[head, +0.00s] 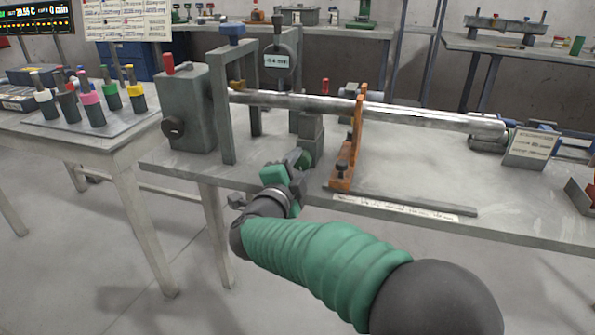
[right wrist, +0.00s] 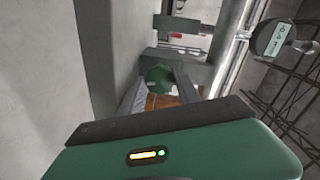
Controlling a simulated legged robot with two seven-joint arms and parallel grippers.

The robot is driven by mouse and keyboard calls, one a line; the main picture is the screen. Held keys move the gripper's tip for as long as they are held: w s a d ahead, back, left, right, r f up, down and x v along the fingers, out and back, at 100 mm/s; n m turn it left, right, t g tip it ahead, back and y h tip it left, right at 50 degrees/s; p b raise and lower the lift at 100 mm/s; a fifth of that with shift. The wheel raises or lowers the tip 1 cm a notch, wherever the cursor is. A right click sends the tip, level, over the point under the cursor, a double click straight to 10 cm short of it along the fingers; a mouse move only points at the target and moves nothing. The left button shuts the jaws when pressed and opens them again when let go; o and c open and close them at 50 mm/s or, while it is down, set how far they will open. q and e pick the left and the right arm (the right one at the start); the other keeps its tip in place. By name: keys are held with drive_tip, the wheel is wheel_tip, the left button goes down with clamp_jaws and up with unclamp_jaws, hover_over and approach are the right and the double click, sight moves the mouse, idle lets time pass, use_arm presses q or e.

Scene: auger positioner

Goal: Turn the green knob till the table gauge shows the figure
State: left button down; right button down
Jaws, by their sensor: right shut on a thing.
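The green knob (right wrist: 158,76) shows in the right wrist view between the two fingers of my right gripper (right wrist: 160,92). In the head view my right gripper (head: 303,164) is at the front of the grey post under the steel shaft, shut on the knob, and largely hides it. The round table gauge (head: 278,61) stands above the shaft, with a small pale display. It also shows in the right wrist view (right wrist: 268,40), tilted. Its digits are too small to read surely. My left gripper is not in view.
The long steel shaft (head: 375,109) runs across the bench through an orange bracket (head: 349,150), just right of my gripper. A grey block with a red knob (head: 184,108) stands left. A metal bar lies along the bench's front edge. A side table (head: 60,138) holds several coloured-collar tools.

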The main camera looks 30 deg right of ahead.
drive_tip(key=m+b, duration=0.1)
drive_tip(key=f+m+b, duration=0.1)
drive_tip(key=m, duration=0.1)
drive_tip(key=shift+s+m, duration=0.1)
drive_tip(key=shift+m, duration=0.2)
drive_tip(key=m+b, duration=0.3)
drive_tip(key=shift+f+b, duration=0.1)
drive_tip(key=shift+b, duration=0.2)
drive_tip(key=m+b, duration=0.4)
drive_tip(key=m+t+b, duration=0.1)
drive_tip(key=m+b, duration=0.3)
drive_tip(key=shift+f+y, duration=0.1)
drive_tip(key=shift+y, duration=0.3)
drive_tip(key=shift+m+b, duration=0.35)
drive_tip(key=shift+m, duration=0.25)
drive_tip(key=shift+r+m, duration=0.2)
drive_tip(key=shift+m, duration=0.6)
drive_tip(key=m, duration=0.4)
drive_tip(key=shift+m, duration=0.3)
drive_tip(key=m, duration=0.4)
drive_tip(key=shift+h, duration=0.4)
drive_tip(key=shift+r+m, duration=0.1)
drive_tip(key=shift+m, duration=0.3)
